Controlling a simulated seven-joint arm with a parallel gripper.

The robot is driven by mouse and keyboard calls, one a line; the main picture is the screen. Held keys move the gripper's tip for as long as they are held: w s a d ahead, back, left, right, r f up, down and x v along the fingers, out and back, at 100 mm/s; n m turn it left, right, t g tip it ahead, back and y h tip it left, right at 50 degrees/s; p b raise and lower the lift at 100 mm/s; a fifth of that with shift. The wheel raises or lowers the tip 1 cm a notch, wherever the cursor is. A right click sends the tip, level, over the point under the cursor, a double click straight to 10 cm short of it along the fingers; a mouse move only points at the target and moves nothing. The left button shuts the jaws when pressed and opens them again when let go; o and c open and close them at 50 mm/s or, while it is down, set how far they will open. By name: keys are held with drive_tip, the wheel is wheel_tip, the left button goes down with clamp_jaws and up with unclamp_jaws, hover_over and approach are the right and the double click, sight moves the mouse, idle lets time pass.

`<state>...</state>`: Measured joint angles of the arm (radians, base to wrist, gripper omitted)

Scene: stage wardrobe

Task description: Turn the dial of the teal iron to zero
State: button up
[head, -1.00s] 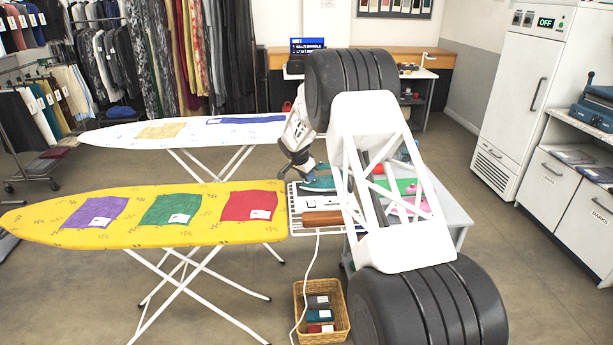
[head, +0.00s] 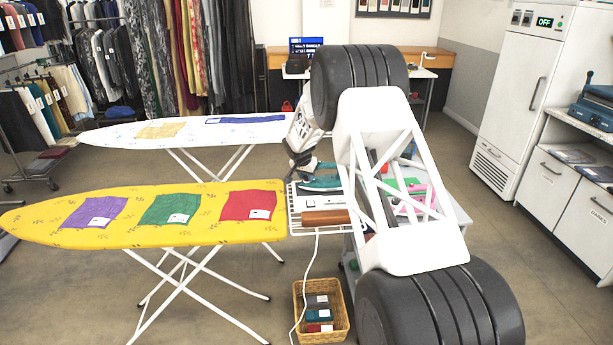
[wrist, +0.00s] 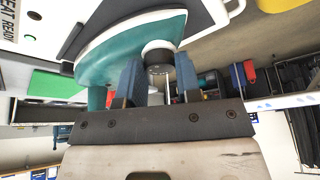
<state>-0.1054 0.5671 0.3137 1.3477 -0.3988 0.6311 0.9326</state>
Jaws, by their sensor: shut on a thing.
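The teal iron (wrist: 135,40) fills the top of the wrist view, with its pale plate edge behind it. Its round dial (wrist: 158,60), light-sided with a dark face, stands out from the teal body. My gripper (wrist: 158,74) has its two blue fingers on either side of the dial and is shut on it. In the head view the iron (head: 322,182) lies on the white rack at the ironing board's right end, and my gripper (head: 300,163) is at its left end. The dial's marks are too small to read, and my arm hides part of the iron.
A yellow ironing board (head: 30,218) with purple, green and red cloths stands to the left. A white board (head: 110,136) is behind it. A wicker basket (head: 343,318) with folded items sits on the floor. A white cord hangs beside it.

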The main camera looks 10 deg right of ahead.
drive_tip(key=o, duration=0.9)
drive_tip(key=shift+o, duration=0.2)
drive_tip(key=v, duration=0.7)
drive_tip(key=shift+s+r, duration=0.15)
drive_tip(key=shift+r, duration=0.2)
drive_tip(key=shift+a, duration=0.1)
